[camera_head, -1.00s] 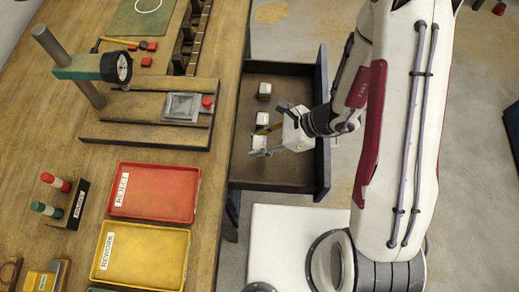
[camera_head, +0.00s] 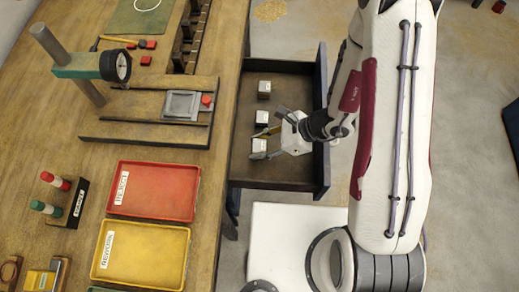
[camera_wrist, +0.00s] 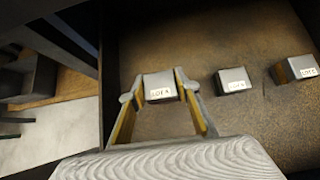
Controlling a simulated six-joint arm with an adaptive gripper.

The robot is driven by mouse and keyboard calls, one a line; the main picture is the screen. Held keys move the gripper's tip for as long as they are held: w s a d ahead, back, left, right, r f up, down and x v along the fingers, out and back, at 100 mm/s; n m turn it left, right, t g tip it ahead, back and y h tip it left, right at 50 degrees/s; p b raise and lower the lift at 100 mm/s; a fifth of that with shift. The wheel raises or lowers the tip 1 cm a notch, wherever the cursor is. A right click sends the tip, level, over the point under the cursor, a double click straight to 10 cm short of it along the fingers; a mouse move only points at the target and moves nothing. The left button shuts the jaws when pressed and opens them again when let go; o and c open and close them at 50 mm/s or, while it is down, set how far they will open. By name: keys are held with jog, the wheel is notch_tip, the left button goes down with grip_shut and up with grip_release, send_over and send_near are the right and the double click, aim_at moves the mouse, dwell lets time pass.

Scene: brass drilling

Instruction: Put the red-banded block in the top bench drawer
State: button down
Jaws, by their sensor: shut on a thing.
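My gripper (camera_head: 261,145) is inside an open bench drawer (camera_head: 275,180). Its two fingers are closed around a pale block (camera_head: 258,147), the nearest of a row of three in the drawer. In the wrist view this block (camera_wrist: 160,86) sits between the fingertips, with a white "LOT" label facing the camera. No red band shows on it; its lower part is hard to see. Two similar labelled blocks, the middle one (camera_wrist: 233,80) and the far one (camera_wrist: 296,68), stand apart on the drawer floor.
On the bench left of the drawer lie a red reject tray (camera_head: 112,207) and a yellow rework tray (camera_head: 95,268). A gauge stand (camera_head: 88,68) is farther back, with small red pieces near it. The drawer's right side wall (camera_head: 322,120) stands close to my arm.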

jog(key=shift+f, duration=1.85)
jog(key=shift+f, duration=0.15)
jog(key=c, duration=1.5)
grip_release()
jog(key=shift+v, duration=1.75)
notch_tip(320, 180, up, 7)
jog(key=shift+a, duration=0.2)
